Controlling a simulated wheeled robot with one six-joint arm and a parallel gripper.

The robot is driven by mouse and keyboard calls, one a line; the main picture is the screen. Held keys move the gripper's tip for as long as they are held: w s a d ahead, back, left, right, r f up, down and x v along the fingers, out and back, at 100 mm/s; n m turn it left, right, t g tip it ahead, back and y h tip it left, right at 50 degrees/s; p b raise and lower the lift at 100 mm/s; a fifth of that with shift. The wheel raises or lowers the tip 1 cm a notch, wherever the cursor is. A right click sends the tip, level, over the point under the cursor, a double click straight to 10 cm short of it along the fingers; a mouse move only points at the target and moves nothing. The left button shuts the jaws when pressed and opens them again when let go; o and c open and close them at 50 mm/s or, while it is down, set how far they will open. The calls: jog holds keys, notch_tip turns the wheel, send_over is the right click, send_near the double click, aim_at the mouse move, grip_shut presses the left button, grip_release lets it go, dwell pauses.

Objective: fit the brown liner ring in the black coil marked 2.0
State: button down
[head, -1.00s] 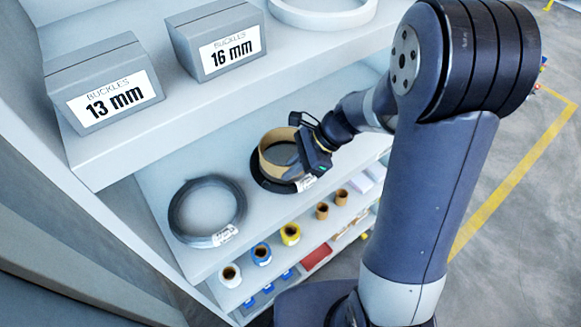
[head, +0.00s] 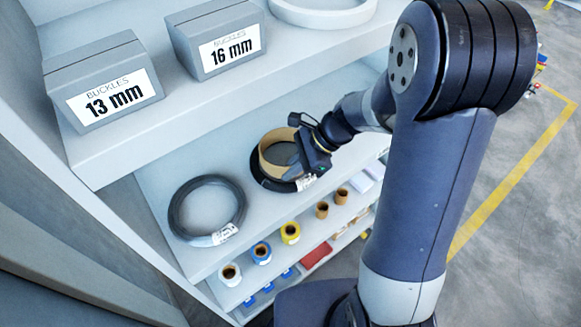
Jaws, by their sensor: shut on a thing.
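The brown liner ring (head: 268,158) stands at the black coil (head: 262,181) on the middle shelf, its upper part showing above the coil. I cannot tell how deep it sits in the coil's hole. The coil carries a white label (head: 305,182), too small to read. My gripper (head: 301,163) is at the ring's right side, shut on its wall. The gripper hides the right part of the ring and some of the coil.
A grey coil (head: 207,210) with a white tag lies to the left on the same shelf (head: 160,180). Grey buckle boxes marked 13 mm (head: 112,95) and 16 mm (head: 225,50) stand on the shelf above. Small tape rolls (head: 290,233) stand on the shelf below.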

jog(key=shift+f, duration=0.2)
jog(key=shift+r, duration=0.15)
jog(key=shift+r+p, duration=0.4)
jog(key=shift+p, duration=0.05)
jog(key=shift+p, duration=0.35)
dwell(1.3)
jog(key=shift+f+b, duration=0.4)
jog(key=shift+f, duration=0.15)
jog(key=shift+r, duration=0.1)
jog(key=shift+r+p, duration=0.45)
jog(key=shift+p, duration=0.1)
jog(key=shift+d+p, duration=0.1)
jog(key=shift+p, duration=0.2)
dwell(1.5)
